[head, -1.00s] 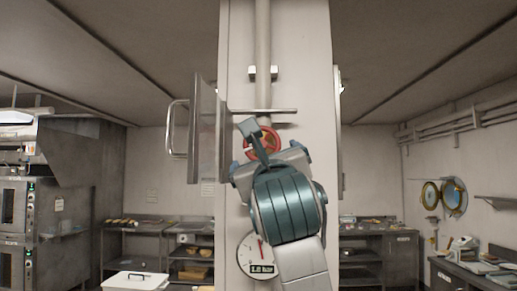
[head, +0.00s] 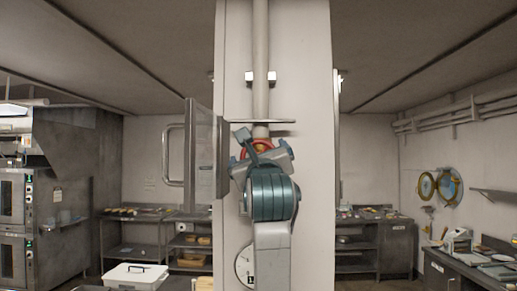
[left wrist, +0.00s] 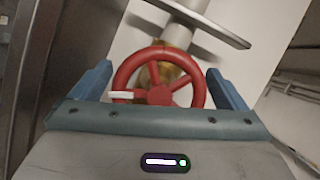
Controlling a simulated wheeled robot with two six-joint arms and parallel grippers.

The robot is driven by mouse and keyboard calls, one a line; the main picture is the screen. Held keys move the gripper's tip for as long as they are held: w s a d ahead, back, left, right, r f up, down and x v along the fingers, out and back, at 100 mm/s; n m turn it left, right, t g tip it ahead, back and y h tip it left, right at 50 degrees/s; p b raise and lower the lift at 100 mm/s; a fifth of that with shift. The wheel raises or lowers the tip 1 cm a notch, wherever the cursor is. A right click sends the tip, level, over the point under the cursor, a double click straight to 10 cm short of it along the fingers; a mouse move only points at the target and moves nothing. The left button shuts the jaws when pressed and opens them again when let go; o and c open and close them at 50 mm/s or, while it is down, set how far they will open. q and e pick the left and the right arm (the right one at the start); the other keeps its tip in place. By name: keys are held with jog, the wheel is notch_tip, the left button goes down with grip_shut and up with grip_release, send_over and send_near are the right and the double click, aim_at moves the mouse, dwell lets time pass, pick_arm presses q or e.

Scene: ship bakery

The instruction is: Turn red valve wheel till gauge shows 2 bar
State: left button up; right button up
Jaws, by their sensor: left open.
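The red valve wheel (left wrist: 159,96) fills the middle of the left wrist view, with a white mark on its left side and a brass body behind it. In the head view only its upper rim (head: 257,143) shows behind my arm. My left gripper (head: 262,150) is open in front of the wheel. In the left wrist view its blue fingers stand on either side of the wheel; I cannot tell whether they touch it. The gauge (head: 243,266) is below, mostly covered by my arm, and its reading is hidden. My right gripper is not in view.
A vertical pipe (head: 261,60) runs down the white column (head: 310,100). A thin shelf (head: 262,121) juts out just above the wheel. An open cabinet door with a handle (head: 172,155) stands close on the left. The column's right side is clear.

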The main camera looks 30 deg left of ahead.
pick_arm(q)
jog(key=shift+c, duration=0.4)
jog(key=c, duration=0.9)
jog(key=shift+f+n+b, duration=0.25)
jog(key=shift+n+b, duration=0.45)
jog(key=shift+b, duration=0.35)
jog(key=shift+a+r+n+g+y+b, duration=0.1)
jog(key=shift+r+n+g+y+b, duration=0.05)
jog(key=shift+n+g+y+b, duration=0.5)
jog(key=shift+n, duration=0.25)
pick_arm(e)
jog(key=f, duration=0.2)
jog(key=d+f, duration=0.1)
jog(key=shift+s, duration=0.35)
pick_arm(q)
jog(key=o, duration=0.8)
jog(key=shift+o, duration=0.9)
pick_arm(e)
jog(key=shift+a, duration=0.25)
